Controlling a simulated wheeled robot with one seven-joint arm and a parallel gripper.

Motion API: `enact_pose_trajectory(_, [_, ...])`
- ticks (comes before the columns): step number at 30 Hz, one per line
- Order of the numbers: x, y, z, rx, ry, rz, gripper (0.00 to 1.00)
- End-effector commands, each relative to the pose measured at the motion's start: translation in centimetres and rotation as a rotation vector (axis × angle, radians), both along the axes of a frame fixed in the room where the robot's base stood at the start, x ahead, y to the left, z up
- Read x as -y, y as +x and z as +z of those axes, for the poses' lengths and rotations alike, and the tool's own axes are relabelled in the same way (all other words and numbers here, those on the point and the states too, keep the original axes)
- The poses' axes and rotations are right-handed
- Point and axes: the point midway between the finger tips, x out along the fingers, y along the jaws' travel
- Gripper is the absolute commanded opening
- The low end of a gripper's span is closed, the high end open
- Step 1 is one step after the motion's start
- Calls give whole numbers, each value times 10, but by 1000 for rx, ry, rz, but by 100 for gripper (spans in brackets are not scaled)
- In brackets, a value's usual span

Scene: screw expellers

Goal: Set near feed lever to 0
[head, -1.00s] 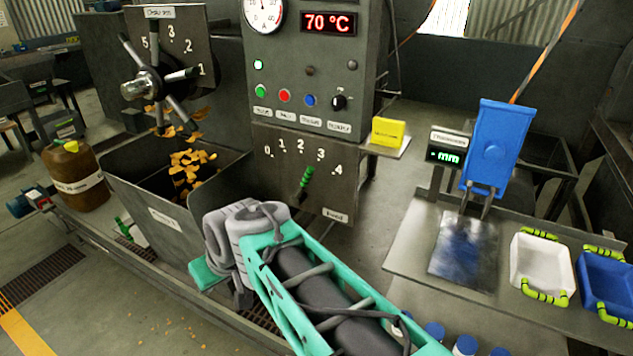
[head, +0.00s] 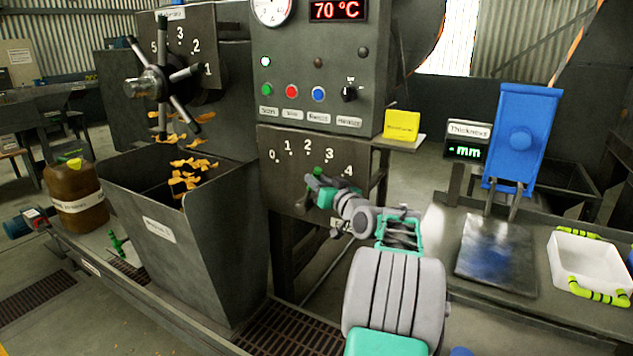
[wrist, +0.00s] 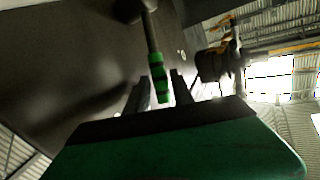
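The near feed lever has a green ribbed handle (head: 317,171) on the front panel (head: 270,190) under a scale from 0 to 4. The handle leans up and right, toward about 3; its lower part is largely hidden by my gripper (head: 318,187) in the head view. In the wrist view the green handle (wrist: 158,78) hangs from a grey rod, with its end between the two dark fingers of my gripper (wrist: 160,90). The fingers stand apart, one on each side of the handle, with a small gap showing. My gripper looks open.
A grey hopper (head: 205,250) with orange flakes stands left of the panel. A spoked choke wheel (head: 160,82) is above it. A yellow block (head: 402,124) sits on a small shelf to the right. A blue press part (head: 520,135) and white tray (head: 580,262) are farther right.

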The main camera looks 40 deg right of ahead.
Motion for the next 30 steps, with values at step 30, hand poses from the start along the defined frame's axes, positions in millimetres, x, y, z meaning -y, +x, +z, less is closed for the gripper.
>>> enact_pose_trajectory(30, [1, 6, 0, -1, -1, -1, 0])
